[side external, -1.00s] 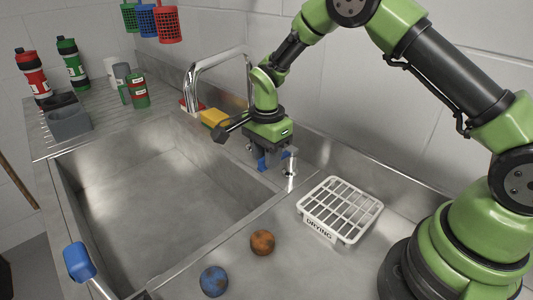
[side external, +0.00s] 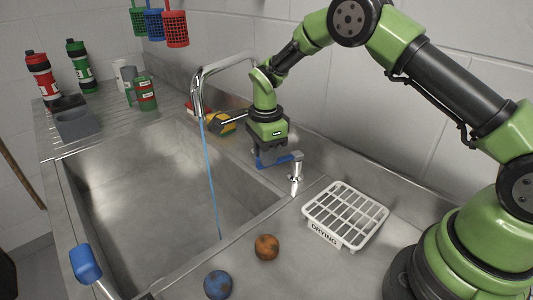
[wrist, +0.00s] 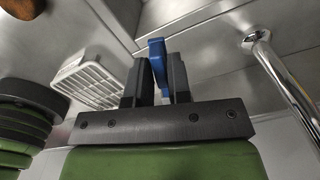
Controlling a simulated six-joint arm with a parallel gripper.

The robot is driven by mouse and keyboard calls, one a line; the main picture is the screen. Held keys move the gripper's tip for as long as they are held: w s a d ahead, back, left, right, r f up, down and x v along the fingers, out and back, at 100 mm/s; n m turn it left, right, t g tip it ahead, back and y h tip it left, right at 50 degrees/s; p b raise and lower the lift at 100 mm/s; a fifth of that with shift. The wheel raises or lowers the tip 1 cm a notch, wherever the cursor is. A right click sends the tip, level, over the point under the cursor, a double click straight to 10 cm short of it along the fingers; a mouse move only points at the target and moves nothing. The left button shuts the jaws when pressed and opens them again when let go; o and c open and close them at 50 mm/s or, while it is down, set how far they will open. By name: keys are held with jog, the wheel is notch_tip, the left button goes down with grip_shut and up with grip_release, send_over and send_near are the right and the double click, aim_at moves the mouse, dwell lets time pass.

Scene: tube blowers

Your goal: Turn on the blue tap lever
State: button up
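The blue tap lever (side external: 284,159) sits on a short metal post (side external: 295,183) on the counter edge by the sink. It lies roughly level. The curved metal tap (side external: 200,83) stands behind the sink, and a thin blue stream of water (side external: 211,180) runs from its spout into the basin. My gripper (side external: 262,158) points down at the lever's free end. In the wrist view the lever (wrist: 157,55) is between my two dark fingers (wrist: 158,80), which sit close against its sides. The fingertips are partly hidden in the side view.
A white drying rack (side external: 345,213) stands right of the post. A yellow sponge (side external: 220,123) is behind my gripper. Bottles and cups stand at the far left.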

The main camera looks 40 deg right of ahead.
jog(key=shift+o, duration=1.3)
jog(key=shift+s, duration=0.1)
jog(key=s+r+n+t, duration=0.1)
jog(key=s+r+n, duration=0.15)
jog(key=r, duration=0.55)
jog(key=s+r+n, duration=0.2)
jog(key=r+n, duration=0.1)
jog(key=r, duration=0.4)
jog(key=s+r+n+t, duration=0.2)
jog(key=s+r+n, duration=0.2)
jog(key=s, duration=0.3)
jog(key=s+r+n+t+y, duration=0.1)
jog(key=s+r+n+t, duration=0.1)
jog(key=s+r+n, duration=0.2)
jog(key=shift+s+a+r+y, duration=0.3)
jog(key=shift+s+a+r, duration=0.2)
jog(key=shift+s, duration=0.95)
